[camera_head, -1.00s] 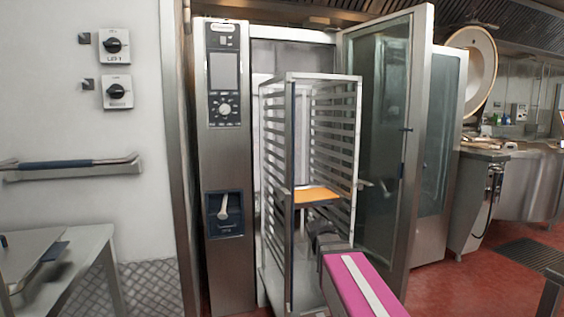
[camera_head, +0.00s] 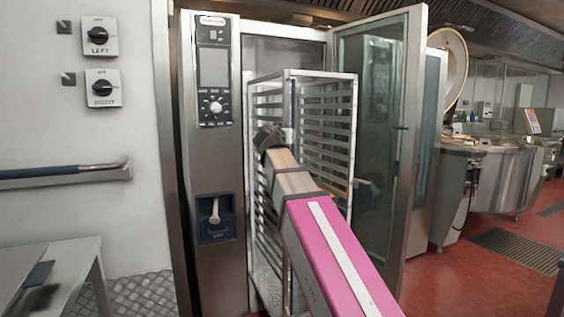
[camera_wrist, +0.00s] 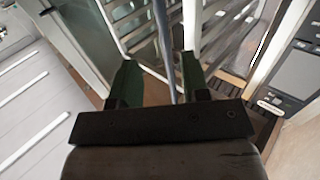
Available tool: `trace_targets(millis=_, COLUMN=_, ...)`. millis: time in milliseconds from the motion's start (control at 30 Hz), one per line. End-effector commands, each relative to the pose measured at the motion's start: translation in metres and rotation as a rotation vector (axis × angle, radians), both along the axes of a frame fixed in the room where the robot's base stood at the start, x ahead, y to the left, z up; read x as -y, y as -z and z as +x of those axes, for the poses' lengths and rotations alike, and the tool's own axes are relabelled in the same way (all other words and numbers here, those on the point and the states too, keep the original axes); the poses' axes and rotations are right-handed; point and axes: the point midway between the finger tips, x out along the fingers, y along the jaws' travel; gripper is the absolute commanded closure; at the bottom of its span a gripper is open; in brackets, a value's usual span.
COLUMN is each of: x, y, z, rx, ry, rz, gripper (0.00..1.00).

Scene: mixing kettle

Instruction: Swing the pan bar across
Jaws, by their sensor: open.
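The pan bar appears to be the thin dark-blue upright (camera_head: 292,97) at the front of the metal pan rack (camera_head: 318,78). Its lower part is hidden behind my arm in the head view. My gripper (camera_head: 268,140) is raised at the front of the rack, close to the bar. In the wrist view my gripper (camera_wrist: 160,75) is open, with two dark green fingers. A blue-grey bar (camera_wrist: 164,42) runs between the fingers in that picture. I cannot tell whether either finger touches it.
The rack stands in the open oven, with its control panel (camera_head: 215,70) on the left and its glass door (camera_head: 372,120) swung open on the right. A kettle (camera_head: 490,175) stands further right. A metal table (camera_head: 60,270) is at lower left. Red floor lies free at right.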

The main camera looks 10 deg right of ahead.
Motion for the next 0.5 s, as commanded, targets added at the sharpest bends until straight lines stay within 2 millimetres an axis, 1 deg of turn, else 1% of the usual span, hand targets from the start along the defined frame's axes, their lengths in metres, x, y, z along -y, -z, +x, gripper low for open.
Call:
trace_targets(millis=33, x=-0.001, y=-0.008, z=-0.001, rx=0.015, ry=-0.001, rz=0.001, gripper=0.58)
trace_targets(millis=100, x=-0.002, y=-0.012, z=-0.001, rx=0.024, ry=-0.002, rz=-0.001, gripper=0.58)
trace_targets(millis=267, x=0.001, y=-0.013, z=0.005, rx=0.026, ry=-0.001, rz=-0.001, gripper=0.58)
trace_targets(millis=500, x=0.011, y=-0.013, z=0.027, rx=0.025, ry=-0.001, rz=-0.001, gripper=0.58)
